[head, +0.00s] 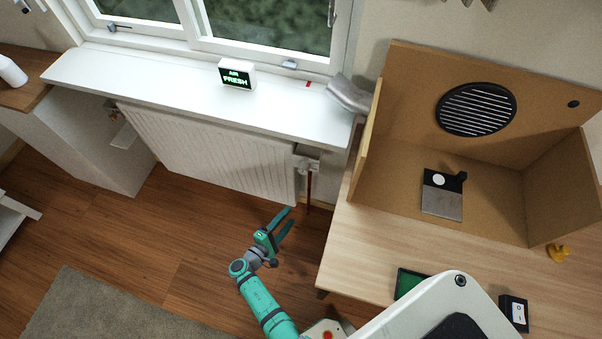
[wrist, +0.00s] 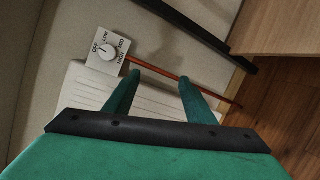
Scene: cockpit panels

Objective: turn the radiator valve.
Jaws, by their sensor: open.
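The radiator valve (wrist: 107,50) shows in the wrist view at the upper left as a round white knob on a plate marked OFF, LOW, MID and HIGH. In the head view the valve (head: 308,164) is small, at the right end of the white radiator (head: 215,150), and its marks cannot be read. A thin reddish pipe (wrist: 165,73) runs from it. My green gripper (head: 284,221) is open and empty, in front of and below the valve in the head view. In the wrist view its fingers (wrist: 157,92) point toward the pipe, apart from the knob.
A white windowsill (head: 190,90) overhangs the radiator and carries a small AIR FRESH display (head: 236,75). A wooden table (head: 345,245) with an open wooden box (head: 370,125) stands close on the right. Wood floor (head: 190,230) is clear left of my arm.

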